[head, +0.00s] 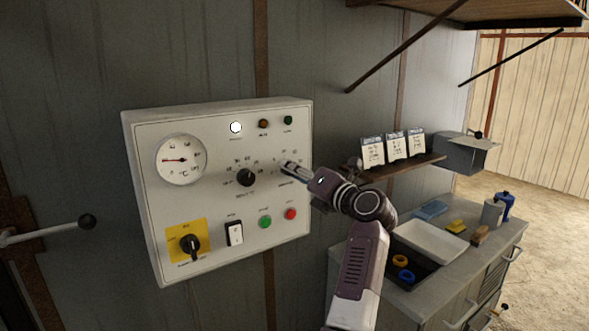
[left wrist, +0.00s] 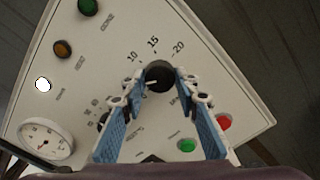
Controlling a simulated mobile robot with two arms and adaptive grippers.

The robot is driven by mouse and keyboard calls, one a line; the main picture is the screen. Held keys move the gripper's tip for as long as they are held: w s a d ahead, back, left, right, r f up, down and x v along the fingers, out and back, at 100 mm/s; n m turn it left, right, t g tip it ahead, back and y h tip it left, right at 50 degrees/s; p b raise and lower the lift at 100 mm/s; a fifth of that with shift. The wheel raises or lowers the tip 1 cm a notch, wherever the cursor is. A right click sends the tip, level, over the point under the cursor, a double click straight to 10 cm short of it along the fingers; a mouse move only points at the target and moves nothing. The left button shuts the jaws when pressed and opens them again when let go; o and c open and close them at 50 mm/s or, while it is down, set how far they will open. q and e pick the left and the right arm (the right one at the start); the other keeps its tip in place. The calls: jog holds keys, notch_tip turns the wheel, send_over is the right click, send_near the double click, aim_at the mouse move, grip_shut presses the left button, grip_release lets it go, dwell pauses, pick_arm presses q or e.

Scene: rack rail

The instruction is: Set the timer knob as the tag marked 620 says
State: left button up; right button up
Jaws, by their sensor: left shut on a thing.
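The white control panel (head: 150,120) hangs on the wall, with a dark timer knob hidden behind my gripper in the head view. In the left wrist view the round black timer knob (left wrist: 160,73) sits under the marks 10, 15 and 20; its white pointer line lies toward the left of that picture. My left gripper (head: 287,167) is shut on this knob, its blue-padded fingers (left wrist: 158,88) on either side. Three white tags (head: 372,152), (head: 397,146), (head: 416,142) stand on a small shelf to the right; their print is too small to read. My right gripper is not in view.
The panel also carries a gauge (head: 181,160), another black knob (head: 245,178), a yellow-backed switch (head: 190,244), a white rocker (head: 235,233), green (head: 265,222) and red (head: 291,214) buttons and lamps. A workbench with a white tray (head: 430,243) stands right.

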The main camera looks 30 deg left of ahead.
aim_at(287, 129)
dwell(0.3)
pick_arm(q)
jog(key=o, duration=1.1)
jog(key=shift+d, duration=0.1)
jog(key=shift+o, duration=0.2)
jog(key=shift+r, duration=0.1)
notch_tip(287, 129, up, 10)
jog(key=shift+f, duration=0.2)
jog(key=shift+r, duration=0.1)
jog(key=shift+w, duration=0.1)
